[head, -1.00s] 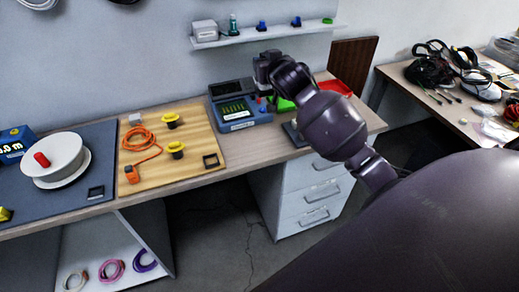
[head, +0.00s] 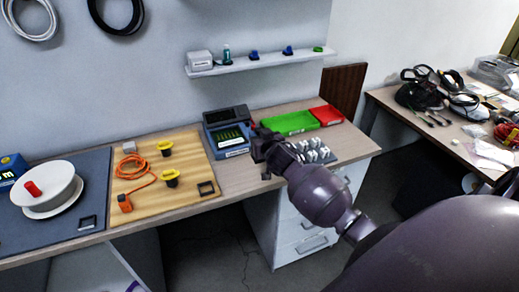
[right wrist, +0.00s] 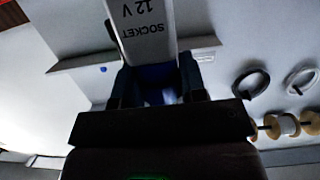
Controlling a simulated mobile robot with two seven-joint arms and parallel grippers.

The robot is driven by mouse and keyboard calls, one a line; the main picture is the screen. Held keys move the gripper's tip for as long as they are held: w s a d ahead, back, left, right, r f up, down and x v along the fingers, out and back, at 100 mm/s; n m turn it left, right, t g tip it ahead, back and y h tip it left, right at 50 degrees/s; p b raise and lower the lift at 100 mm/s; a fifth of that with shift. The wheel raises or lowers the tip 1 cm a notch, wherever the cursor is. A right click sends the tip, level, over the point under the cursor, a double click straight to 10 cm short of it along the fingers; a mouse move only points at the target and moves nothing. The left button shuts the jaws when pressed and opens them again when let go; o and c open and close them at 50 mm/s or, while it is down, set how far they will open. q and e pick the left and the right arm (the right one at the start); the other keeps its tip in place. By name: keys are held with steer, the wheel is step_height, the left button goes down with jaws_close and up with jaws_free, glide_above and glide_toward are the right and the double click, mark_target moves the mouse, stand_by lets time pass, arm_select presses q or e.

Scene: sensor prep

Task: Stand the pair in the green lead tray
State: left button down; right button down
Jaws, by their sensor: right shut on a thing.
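The green tray (head: 289,123) lies at the back right of the bench, beside a red tray, and looks empty. My right gripper (head: 262,148) is in front of it and to the left, at the right edge of the blue tester. In the right wrist view my right gripper (right wrist: 157,88) is shut on a white piece marked "SOCKET 12 V" (right wrist: 143,28), with a blue part (right wrist: 155,72) between the fingers. The wrist picture is upside down. The head view does not show the held piece clearly, and I cannot tell a second piece of the pair. My left gripper is out of view.
The blue tester (head: 229,132), the red tray (head: 327,115) and a grey rack with several white pieces (head: 314,151) stand close around my gripper. A wooden board (head: 190,188) with orange cable lies left. A wall shelf (head: 262,62) hangs above.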

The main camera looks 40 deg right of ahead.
steer(key=shift+f+b, duration=0.3)
steer(key=shift+f, duration=2.1)
steer(key=shift+f, duration=0.1)
steer(key=c, duration=0.7)
jaws_free()
